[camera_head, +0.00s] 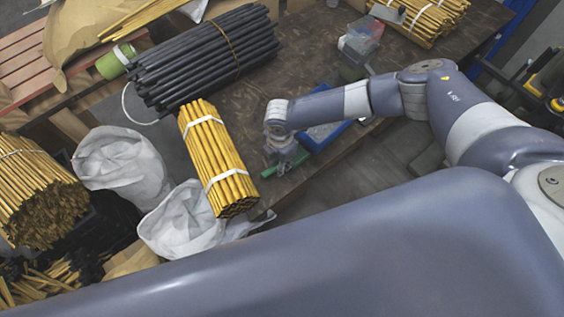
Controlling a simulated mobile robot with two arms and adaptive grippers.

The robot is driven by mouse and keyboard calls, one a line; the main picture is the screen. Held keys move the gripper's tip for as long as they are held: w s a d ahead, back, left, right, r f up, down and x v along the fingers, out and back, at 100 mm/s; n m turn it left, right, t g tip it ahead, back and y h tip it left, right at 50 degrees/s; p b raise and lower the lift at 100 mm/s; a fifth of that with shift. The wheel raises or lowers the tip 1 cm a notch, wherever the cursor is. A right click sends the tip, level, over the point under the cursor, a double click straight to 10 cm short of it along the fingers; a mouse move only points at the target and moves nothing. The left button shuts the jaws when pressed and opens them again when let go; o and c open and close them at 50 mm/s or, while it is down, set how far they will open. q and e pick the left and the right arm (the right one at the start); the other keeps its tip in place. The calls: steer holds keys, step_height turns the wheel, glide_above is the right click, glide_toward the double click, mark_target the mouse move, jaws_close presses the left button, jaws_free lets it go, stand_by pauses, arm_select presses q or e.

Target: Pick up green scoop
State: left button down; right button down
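The green scoop (268,172) is at the near edge of the dark worktable, just below and left of the blue tray. Only a short green part shows on its left side, with more green to its right. My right gripper (285,162) comes in from the right and points down at the green scoop, overlapping it in the camera_head view. The fingers are small and partly hidden, so I cannot tell whether they are open or shut on it. My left gripper is out of view.
A blue tray (312,143) lies just right of my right gripper. White sacks (120,165) are at left. A clear container (362,40) sits farther back on the worktable (290,75).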

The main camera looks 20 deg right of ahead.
steer(key=shift+r, duration=0.4)
steer(key=shift+s+d+r+b, duration=0.1)
steer(key=shift+r+b, duration=0.1)
steer(key=shift+r, duration=0.35)
steer(key=shift+s+r+b, duration=0.1)
steer(key=shift+r+b, duration=0.05)
steer(key=shift+r, duration=0.35)
steer(key=s+d+b, duration=0.1)
steer(key=s+d, duration=0.1)
steer(key=s, duration=0.5)
steer(key=s+d+r+b, duration=0.1)
steer(key=s, duration=0.7)
steer(key=shift+d+r, duration=0.25)
steer(key=shift+d, duration=0.1)
